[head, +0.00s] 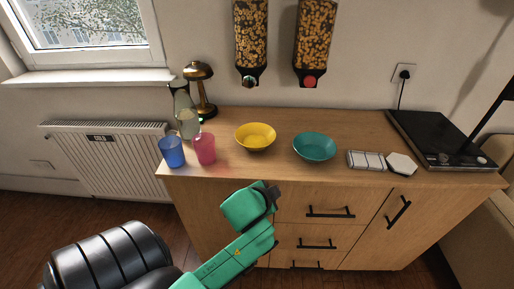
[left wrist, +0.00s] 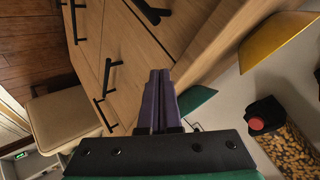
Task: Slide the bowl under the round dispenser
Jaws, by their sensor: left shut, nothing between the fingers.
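A yellow bowl (head: 255,137) and a teal bowl (head: 314,147) stand on the wooden counter. Two cereal dispensers hang on the wall, a left one (head: 251,40) with a dark outlet and a right one (head: 315,38) with a red round knob. In the left wrist view I see the yellow bowl (left wrist: 272,40), part of the teal bowl (left wrist: 196,101) and the red-knobbed dispenser (left wrist: 285,140). My left gripper (head: 274,196) is shut and empty, in front of the drawers below the counter's front edge, touching neither bowl. Its fingers (left wrist: 160,98) show together. My right gripper is out of view.
On the counter, a blue cup (head: 172,152), a pink cup (head: 204,149), a glass carafe (head: 185,112) and a lamp (head: 200,75) stand left. A striped block (head: 366,160), a pale hexagonal piece (head: 401,163) and a dark cooktop (head: 440,138) lie right.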

